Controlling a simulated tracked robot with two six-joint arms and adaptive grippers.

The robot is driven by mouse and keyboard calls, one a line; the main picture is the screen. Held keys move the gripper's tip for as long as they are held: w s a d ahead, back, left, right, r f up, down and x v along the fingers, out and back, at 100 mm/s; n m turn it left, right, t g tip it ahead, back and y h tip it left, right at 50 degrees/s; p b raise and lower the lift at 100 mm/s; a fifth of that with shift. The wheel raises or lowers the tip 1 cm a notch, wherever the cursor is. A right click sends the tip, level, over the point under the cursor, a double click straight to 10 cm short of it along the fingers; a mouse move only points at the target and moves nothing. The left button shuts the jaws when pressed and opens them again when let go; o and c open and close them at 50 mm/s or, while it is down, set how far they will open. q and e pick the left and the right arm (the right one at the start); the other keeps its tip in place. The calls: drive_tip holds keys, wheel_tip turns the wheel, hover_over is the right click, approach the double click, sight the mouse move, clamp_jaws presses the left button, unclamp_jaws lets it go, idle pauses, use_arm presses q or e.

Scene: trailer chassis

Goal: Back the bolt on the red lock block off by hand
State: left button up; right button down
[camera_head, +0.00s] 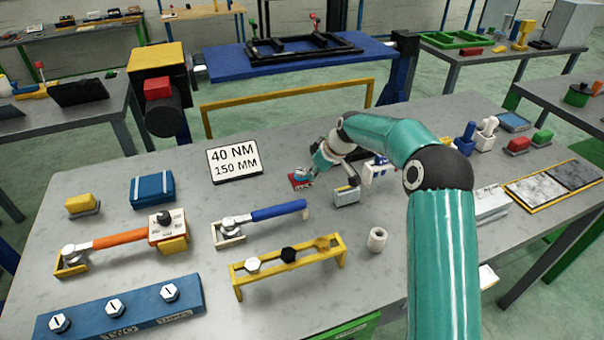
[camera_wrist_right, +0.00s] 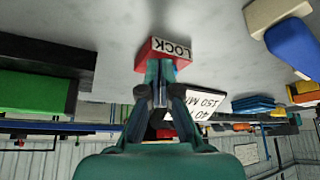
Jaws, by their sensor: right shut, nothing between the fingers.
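The red lock block (camera_head: 297,183) sits on the grey workbench, right of the "40 NM 150 MM" sign. In the right wrist view the red block (camera_wrist_right: 157,46) shows a white face lettered "LOCK". My right gripper (camera_head: 309,172) is at the block, its fingertips overlapping it in the picture. In the wrist view my right gripper (camera_wrist_right: 160,70) has its fingers together in front of the block, with nothing between them. I cannot tell whether they touch the block. The bolt cannot be made out; the fingers cover part of the block. My left gripper is out of view.
The sign (camera_head: 234,163) stands left of the block. A blue-handled wrench (camera_head: 270,213) and a yellow bolt rack (camera_head: 290,266) lie nearer the front. A small grey box (camera_head: 346,197) stands close to the right gripper.

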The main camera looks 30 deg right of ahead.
wheel_tip(320, 180, up, 6)
drive_tip(key=p, duration=0.4)
drive_tip(key=shift+s, duration=0.1)
idle(0.5)
